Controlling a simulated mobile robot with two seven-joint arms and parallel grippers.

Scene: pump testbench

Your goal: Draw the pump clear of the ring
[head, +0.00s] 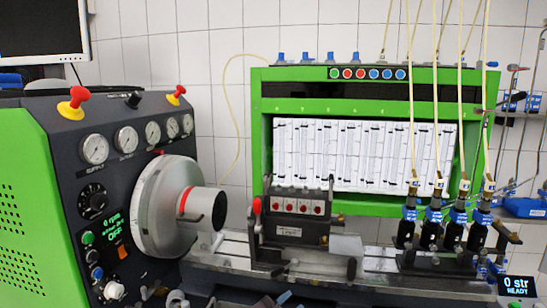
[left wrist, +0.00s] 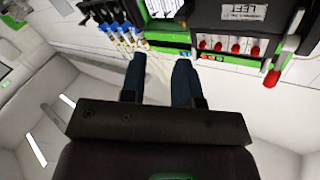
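The pump (head: 298,225) is a dark block with a row of red-capped ports, standing on the bench rail right of the drive. The drive's large pale disc (head: 157,205) carries a hub (head: 206,207) with a red ring (head: 183,202) around it. In the head view a gap shows between the hub's end and the pump; I cannot tell whether anything joins them lower down. The pump's red caps also show in the left wrist view (left wrist: 236,46), at the upper right. My left gripper (left wrist: 160,62) is open and empty, its fingers apart from the pump. My right gripper is not in view.
A red-tipped lever (head: 257,207) stands at the pump's left side. Several injectors (head: 433,215) with hoses stand at the right. The green measuring cabinet (head: 370,195) is behind, and the green-sided drive cabinet (head: 25,200) is at the left. The rail (head: 215,262) is bare beside the hub.

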